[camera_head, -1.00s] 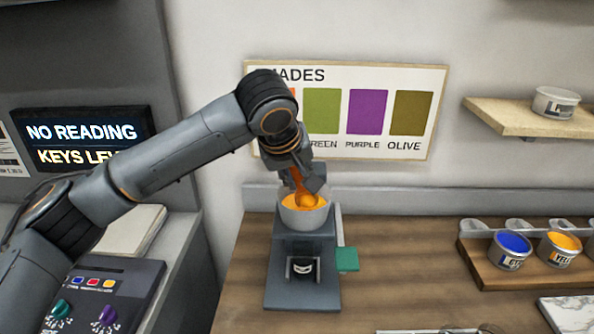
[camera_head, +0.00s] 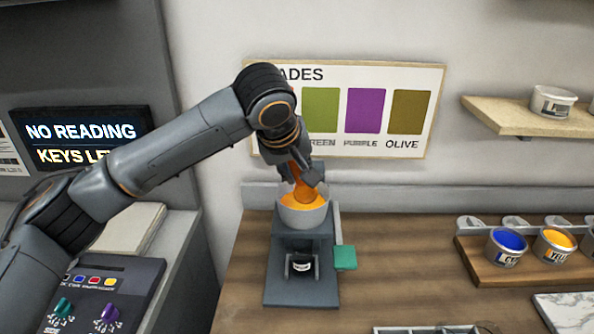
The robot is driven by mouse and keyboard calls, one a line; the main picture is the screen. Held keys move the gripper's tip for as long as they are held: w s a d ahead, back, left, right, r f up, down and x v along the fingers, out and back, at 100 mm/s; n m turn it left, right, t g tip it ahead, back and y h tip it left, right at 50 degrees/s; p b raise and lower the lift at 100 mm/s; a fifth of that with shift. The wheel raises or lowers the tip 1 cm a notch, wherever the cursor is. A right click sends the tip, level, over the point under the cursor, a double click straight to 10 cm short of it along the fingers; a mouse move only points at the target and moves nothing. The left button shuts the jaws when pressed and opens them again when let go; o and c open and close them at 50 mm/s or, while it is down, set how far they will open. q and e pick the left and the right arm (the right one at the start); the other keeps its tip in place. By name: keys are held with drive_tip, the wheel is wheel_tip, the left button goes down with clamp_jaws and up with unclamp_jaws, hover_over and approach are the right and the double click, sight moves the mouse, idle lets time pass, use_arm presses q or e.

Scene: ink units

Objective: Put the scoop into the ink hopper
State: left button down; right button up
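The ink hopper (camera_head: 303,218) is a pale grey round cup on top of a dark grey stand on the wooden counter. Orange shows inside its rim. The scoop (camera_head: 304,192) is orange, with its lower end within the hopper's mouth and its handle up between my fingers. My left gripper (camera_head: 303,176) is just above the hopper, pointing down, and looks shut on the scoop's handle. The fingers partly hide the handle. I cannot tell whether the scoop touches the hopper's bottom. My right gripper is not in view.
A green tab (camera_head: 345,257) sticks out right of the stand, and a small dark jar (camera_head: 301,262) sits low in it. A wooden rack (camera_head: 480,268) holds blue (camera_head: 506,247) and yellow (camera_head: 554,245) ink tins at right. The counter between is clear.

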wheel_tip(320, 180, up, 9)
drive_tip(key=p, duration=0.8)
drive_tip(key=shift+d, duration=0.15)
